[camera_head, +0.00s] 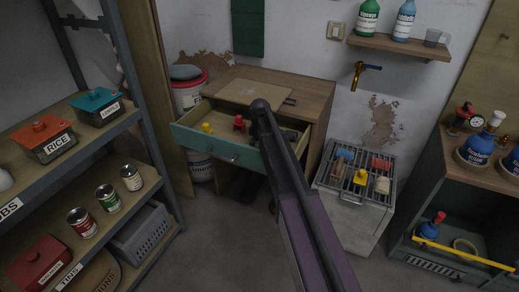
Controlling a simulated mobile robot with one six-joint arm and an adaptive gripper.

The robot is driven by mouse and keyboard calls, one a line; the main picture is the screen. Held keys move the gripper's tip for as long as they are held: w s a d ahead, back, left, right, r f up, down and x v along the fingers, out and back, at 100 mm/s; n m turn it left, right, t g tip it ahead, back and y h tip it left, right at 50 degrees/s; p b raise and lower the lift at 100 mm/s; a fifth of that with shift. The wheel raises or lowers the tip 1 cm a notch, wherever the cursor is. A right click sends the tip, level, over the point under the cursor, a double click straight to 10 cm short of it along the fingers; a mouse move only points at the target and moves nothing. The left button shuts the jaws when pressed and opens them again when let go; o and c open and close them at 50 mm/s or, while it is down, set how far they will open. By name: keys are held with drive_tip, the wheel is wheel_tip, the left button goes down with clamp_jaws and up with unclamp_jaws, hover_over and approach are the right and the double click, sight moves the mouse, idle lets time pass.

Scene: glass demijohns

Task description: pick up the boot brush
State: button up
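I cannot single out the boot brush for certain. Several small block-like items that look like brushes lie on a metal rack (330,181) at the right of centre: a blue-topped one (343,155), a red one (381,164), a yellow one (360,177) and a pale yellow one (382,185). An open green drawer (217,147) holds a small yellow item (206,127) and a red item (239,122). My arm, purple and black, reaches up the middle and covers part of the drawer. My gripper cannot be made out, and its state is hidden.
A shelf unit at left holds a RICE box (44,138), a teal-lidded box (97,107), cans (108,198) and a grey crate (141,236). A green cabinet (455,238) stands at right. A wall shelf (400,46) holds bottles. Floor (215,245) is clear at centre-left.

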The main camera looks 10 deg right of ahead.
drive_tip(key=c, duration=1.1)
drive_tip(key=shift+r, duration=0.15)
drive_tip(key=shift+c, duration=0.2)
wheel_tip(320, 180, up, 10)
drive_tip(key=p, duration=1)
drive_tip(key=o, duration=0.5)
drive_tip(key=c, duration=0.3)
wheel_tip(320, 180, up, 27)
drive_tip(key=p, duration=2.7)
drive_tip(key=shift+r+p, duration=0.1)
drive_tip(key=shift+p, duration=0.2)
